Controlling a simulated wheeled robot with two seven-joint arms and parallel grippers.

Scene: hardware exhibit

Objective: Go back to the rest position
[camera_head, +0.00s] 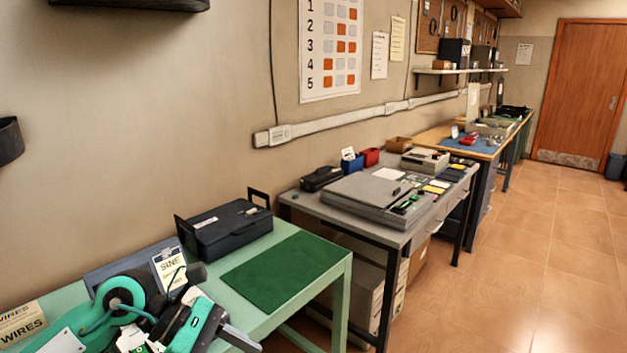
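My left arm comes in at the bottom left, with teal, black and white parts. It is over the near light green table (318,277). My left gripper (222,330) is at the lower edge of the picture, at the table's front side. Its fingers are partly hidden and cut off, so I cannot tell if it is open or shut. I see nothing clearly held in it. My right gripper is not in view.
A dark case (226,228) and a green mat (285,271) lie on the near table. A "SINE" card (168,266) and a "WIRES" label (22,323) are close to my arm. A grey table (398,238) with instruments stands beyond. The tiled floor (540,245) at right is clear.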

